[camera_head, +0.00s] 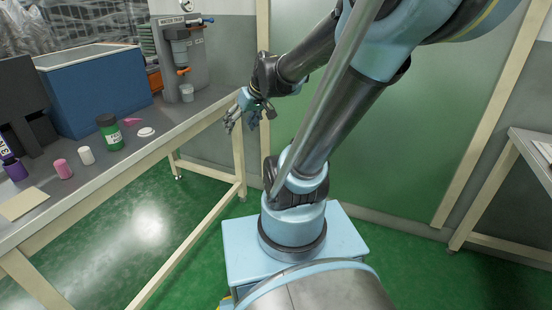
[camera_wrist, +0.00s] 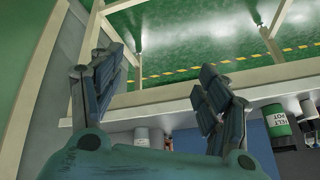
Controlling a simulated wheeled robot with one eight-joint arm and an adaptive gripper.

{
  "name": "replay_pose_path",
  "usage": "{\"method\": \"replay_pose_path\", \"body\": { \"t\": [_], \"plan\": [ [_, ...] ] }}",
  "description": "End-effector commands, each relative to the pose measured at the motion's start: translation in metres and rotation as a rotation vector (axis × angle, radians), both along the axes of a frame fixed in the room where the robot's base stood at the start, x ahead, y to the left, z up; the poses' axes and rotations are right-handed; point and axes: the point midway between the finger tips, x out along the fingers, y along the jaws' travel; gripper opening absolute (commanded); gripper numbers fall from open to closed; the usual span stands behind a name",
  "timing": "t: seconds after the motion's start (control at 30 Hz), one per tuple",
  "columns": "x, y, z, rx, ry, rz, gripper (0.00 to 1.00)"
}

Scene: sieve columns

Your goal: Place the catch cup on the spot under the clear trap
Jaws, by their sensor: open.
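A wall-mounted water trap (camera_head: 181,50) with a grey bowl and orange valves stands at the far end of the bench in the head view. A small light grey cup (camera_head: 187,92), which looks like the catch cup, stands upright on the bench below it; I cannot tell whether it is on a marked spot. A pale cup also shows in the wrist view (camera_wrist: 142,137), near the bench edge. My gripper (camera_head: 240,123) is open and empty, in front of the bench's far end and apart from the cup. Its spread fingers show in the wrist view (camera_wrist: 158,80).
The floor by the bench is clear.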

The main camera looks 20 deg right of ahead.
Motion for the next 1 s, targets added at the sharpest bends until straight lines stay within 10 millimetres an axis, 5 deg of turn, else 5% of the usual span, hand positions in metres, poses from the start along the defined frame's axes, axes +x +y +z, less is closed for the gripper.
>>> {"method": "replay_pose_path", "body": {
  "t": [0.3,0.5,1.0],
  "plan": [
    [-0.095,-0.056,-0.041,-0.153,0.186,-0.212,0.69],
    [-0.134,-0.082,-0.058,-0.227,0.254,-0.324,0.69],
    [-0.146,-0.091,-0.063,-0.253,0.276,-0.365,0.69]
  ]
}}
